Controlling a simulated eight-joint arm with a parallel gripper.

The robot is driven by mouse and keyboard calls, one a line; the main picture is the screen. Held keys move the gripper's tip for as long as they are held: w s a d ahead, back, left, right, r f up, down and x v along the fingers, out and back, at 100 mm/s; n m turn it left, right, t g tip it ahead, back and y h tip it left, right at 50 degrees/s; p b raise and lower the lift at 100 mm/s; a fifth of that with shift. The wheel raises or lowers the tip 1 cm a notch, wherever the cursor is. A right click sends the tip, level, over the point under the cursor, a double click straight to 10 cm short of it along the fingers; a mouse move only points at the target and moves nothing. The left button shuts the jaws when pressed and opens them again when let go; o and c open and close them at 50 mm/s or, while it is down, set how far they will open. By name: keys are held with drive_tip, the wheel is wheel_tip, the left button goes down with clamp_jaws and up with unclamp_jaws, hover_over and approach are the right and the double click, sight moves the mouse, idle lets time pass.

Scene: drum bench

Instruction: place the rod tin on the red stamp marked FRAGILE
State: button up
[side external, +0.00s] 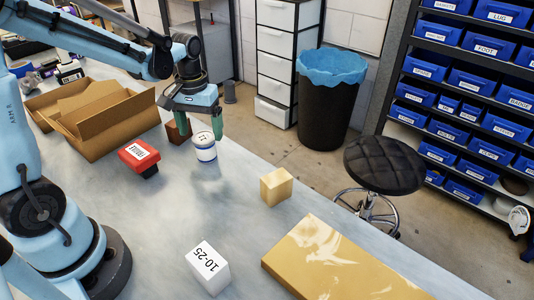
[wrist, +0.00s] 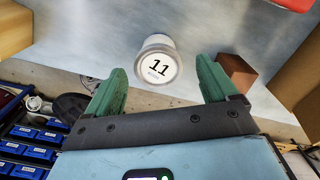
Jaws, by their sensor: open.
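A small white tin (side external: 205,151) with a blue band stands upright on the bench; it looks like the rod tin. In the wrist view the tin (wrist: 158,66) shows a round white lid marked 11. My gripper (side external: 201,137) is open above the tin, its green fingers to either side. In the wrist view the gripper (wrist: 161,70) has the tin between and just beyond its fingertips, with no contact visible. The red stamp (side external: 134,163) stands left of the tin, with a white label too small to read surely. A red edge (wrist: 292,4) shows at the wrist view's top right.
A dark brown block (side external: 177,133) stands close beside the tin, also in the wrist view (wrist: 237,70). An open cardboard box (side external: 112,130) is behind the stamp. A tan block (side external: 276,188), a white 10-25 box (side external: 207,270) and a large flat box (side external: 335,265) stand nearer. The bench between is clear.

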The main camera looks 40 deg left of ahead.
sight(204, 137)
drive_tip(key=shift+w+f, duration=0.15)
drive_tip(key=shift+f, duration=1.25)
drive_tip(key=shift+w+f, duration=0.1)
drive_tip(key=shift+f, duration=1.25)
drive_tip(key=c, duration=1.2)
drive_tip(key=shift+r, duration=0.15)
